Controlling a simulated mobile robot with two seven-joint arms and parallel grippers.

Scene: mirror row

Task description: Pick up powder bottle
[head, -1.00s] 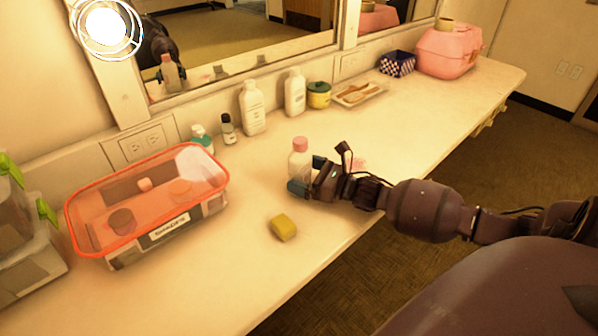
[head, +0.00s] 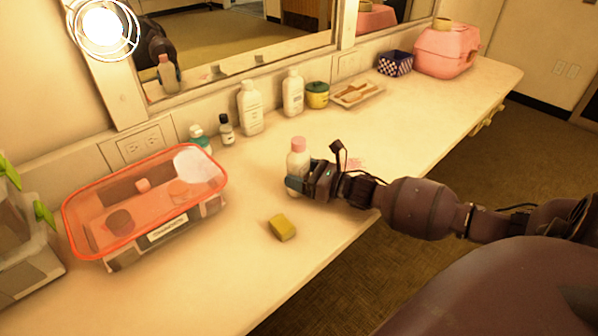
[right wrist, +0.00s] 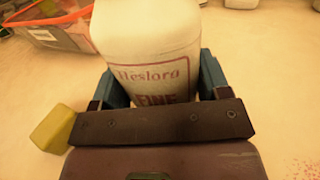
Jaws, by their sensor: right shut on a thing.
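The powder bottle (head: 297,158) is white with a pink cap and stands upright on the counter. In the right wrist view the bottle (right wrist: 150,50) fills the middle, with a label reading partly "FINE". My right gripper (head: 299,184) reaches in from the right and is shut on the lower part of the bottle. In the right wrist view its blue fingers (right wrist: 160,82) press on both sides of the bottle. The bottle's base is partly hidden by the gripper. My left gripper is not in view.
A yellow sponge (head: 283,228) lies in front of the bottle. A clear bin with an orange rim (head: 70,236) stands at the left. White bottles (head: 250,108), a yellow-green jar (head: 317,96) and a tray (head: 371,97) line the mirror. A pink case (head: 446,52) stands far right.

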